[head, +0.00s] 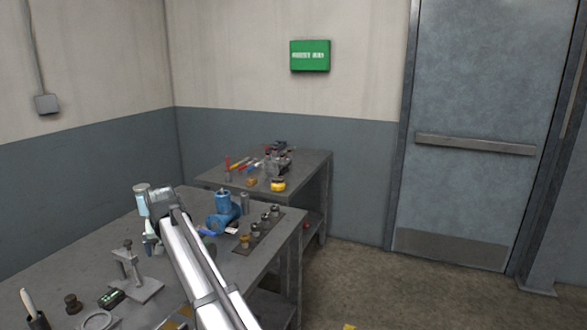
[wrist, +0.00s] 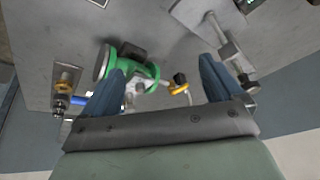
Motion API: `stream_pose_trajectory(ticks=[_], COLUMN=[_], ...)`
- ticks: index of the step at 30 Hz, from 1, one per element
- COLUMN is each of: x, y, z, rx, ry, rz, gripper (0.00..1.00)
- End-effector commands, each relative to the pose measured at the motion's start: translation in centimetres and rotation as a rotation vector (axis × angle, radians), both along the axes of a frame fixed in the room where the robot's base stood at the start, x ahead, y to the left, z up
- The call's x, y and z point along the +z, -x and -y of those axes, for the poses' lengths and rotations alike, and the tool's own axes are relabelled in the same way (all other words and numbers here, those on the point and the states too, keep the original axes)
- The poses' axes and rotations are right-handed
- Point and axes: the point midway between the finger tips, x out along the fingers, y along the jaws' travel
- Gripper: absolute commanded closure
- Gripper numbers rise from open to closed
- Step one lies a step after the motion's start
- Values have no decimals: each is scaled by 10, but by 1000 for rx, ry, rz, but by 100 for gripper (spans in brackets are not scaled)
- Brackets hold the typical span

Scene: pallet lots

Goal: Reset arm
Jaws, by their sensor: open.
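My gripper (wrist: 160,88) shows in the wrist view with its two blue fingers spread wide apart. Nothing is held between them. A green round-bodied device (wrist: 143,72) with a dark part shows beyond the fingers, partly behind the left one. I cannot tell how far it is from the fingertips. In the head view my arm reaches from the bottom edge up over the near grey workbench (head: 85,250). Its end hangs above the bench top, left of a blue machine part (head: 222,213); the fingertips are not clear there.
A metal stand (head: 132,272), a dark knob (head: 72,303) and a green-and-black device (head: 111,297) are on the near bench. A dark strip (head: 262,243) holds several small fittings. A second bench (head: 312,165) with tools stands behind. Floor is open before the door (head: 480,110).

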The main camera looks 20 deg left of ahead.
Motion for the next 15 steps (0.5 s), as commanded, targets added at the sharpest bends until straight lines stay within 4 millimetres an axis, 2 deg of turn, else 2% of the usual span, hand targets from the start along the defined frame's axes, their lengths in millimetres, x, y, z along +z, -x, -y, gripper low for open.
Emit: stream_pose_trajectory(ticks=[1, 6, 11, 13, 15], x=[0, 4, 6, 0, -14], y=[-27, -101, -156, -176, -192], z=[20, 69, 115, 137, 159], rx=[-106, -429, -674, -760, -827], ry=[-46, -207, -341, -385, -407], rz=[-7, -38, -71, -82, -93], gripper=[7, 7, 7, 7, 7])
